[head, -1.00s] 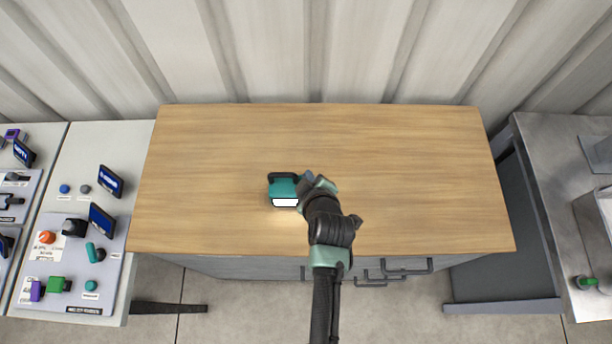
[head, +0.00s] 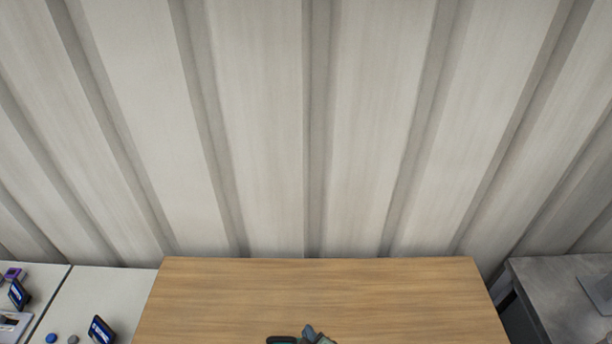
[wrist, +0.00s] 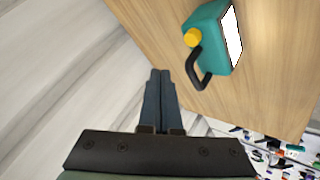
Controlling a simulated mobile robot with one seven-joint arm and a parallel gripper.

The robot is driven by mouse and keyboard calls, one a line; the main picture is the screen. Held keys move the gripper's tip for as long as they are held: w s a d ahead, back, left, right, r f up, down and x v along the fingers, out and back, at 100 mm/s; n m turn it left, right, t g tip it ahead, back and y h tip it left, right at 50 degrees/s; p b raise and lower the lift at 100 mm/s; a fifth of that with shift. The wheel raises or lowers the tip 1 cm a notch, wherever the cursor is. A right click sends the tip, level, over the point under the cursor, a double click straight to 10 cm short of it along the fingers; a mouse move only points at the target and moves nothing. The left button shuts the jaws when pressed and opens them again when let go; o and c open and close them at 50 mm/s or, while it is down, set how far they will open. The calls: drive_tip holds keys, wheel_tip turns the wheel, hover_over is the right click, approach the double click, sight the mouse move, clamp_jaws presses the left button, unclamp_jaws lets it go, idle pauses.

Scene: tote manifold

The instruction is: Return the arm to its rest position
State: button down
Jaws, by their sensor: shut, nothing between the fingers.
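My gripper (wrist: 160,98) is shut and empty in the wrist view, its two fingers side by side, pointing past the table's edge toward the wall. In the head view only the top of my gripper (head: 312,335) shows at the bottom edge. A teal canister (wrist: 215,35) with a yellow cap, a black handle and a white label stands on the wooden tabletop, apart from the fingers. Its black handle (head: 283,340) shows in the head view just left of my gripper. The rest of my arm is below the head view.
The wooden table (head: 320,285) is otherwise clear where it shows. A corrugated wall (head: 270,130) rises behind it. A white bench (head: 105,295) with small screens and knobs stands at left, a grey metal bench (head: 555,290) at right.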

drive_tip(key=w+r+m+t+b, duration=0.1)
drive_tip(key=w+r+t+b, duration=0.1)
drive_tip(key=w+r, duration=0.35)
drive_tip(key=w+r+m+t+b, duration=0.1)
drive_tip(key=w+r+t+b, duration=0.15)
drive_tip(key=r, duration=0.65)
wheel_tip(320, 180, up, 19)
drive_tip(key=w+m+t+b, duration=0.2)
drive_tip(key=w+m+t, duration=0.1)
drive_tip(key=m+t, duration=0.15)
drive_tip(key=s+r+m+t+h+b, duration=0.1)
drive_tip(key=s+r+t, duration=0.3)
drive_tip(key=s+r, duration=0.4)
drive_tip(key=s+r+m+t+h+b, duration=0.1)
drive_tip(key=s+r+m+t+b, duration=0.3)
drive_tip(key=s+r, duration=0.5)
wheel_tip(320, 180, up, 8)
drive_tip(key=shift+a+r+t, duration=0.2)
drive_tip(key=shift+t, duration=0.5)
drive_tip(key=shift+s+a, duration=0.1)
